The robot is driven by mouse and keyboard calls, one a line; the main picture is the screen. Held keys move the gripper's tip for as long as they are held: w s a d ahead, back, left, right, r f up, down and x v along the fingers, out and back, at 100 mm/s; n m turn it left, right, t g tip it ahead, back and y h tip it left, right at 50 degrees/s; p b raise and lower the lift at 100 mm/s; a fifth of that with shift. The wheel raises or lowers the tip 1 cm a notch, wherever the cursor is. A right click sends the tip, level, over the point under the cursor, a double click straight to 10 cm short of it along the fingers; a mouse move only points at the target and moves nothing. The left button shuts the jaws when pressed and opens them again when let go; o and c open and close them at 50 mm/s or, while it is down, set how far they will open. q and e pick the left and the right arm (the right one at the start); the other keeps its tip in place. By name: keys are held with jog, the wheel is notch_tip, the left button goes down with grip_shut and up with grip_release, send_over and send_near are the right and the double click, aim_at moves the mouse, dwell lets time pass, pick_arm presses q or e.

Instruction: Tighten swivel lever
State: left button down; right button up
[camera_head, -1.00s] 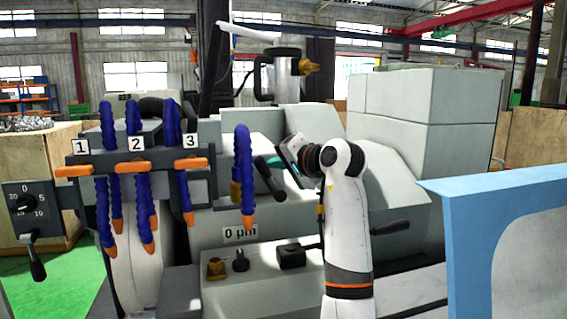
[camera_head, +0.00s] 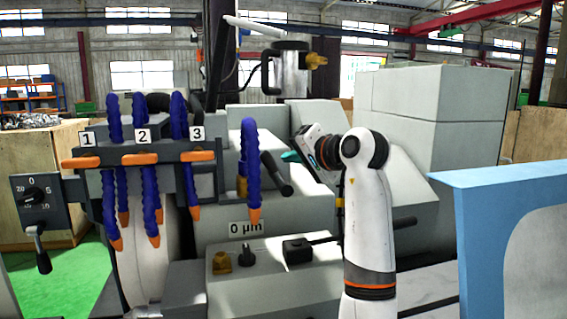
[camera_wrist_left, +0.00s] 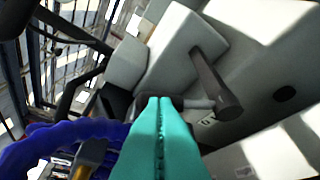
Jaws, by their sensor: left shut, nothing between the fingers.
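A dark lever with a cylindrical handle (camera_head: 276,173), which looks like the swivel lever, sits on the grey machine housing and slants down to the right. In the left wrist view its dark handle (camera_wrist_left: 215,84) lies to the right of the fingertips, apart from them. My left gripper (camera_head: 291,157) has teal fingers and is just right of the lever in the head view. In the left wrist view its fingers (camera_wrist_left: 161,101) are pressed together and empty. The right gripper is not in view.
Blue coolant hoses with orange tips (camera_head: 250,165) hang left of the lever; one is close to it. A control box with knobs (camera_head: 247,256) is below. A light-blue panel (camera_head: 470,240) stands at the right. A metal cylinder with a brass fitting (camera_head: 292,70) rises behind.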

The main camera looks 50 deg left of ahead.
pick_arm(q)
jog(key=b+v, duration=0.2)
jog(key=v, duration=0.6)
jog(key=shift+d, duration=0.3)
jog(key=shift+r, duration=0.1)
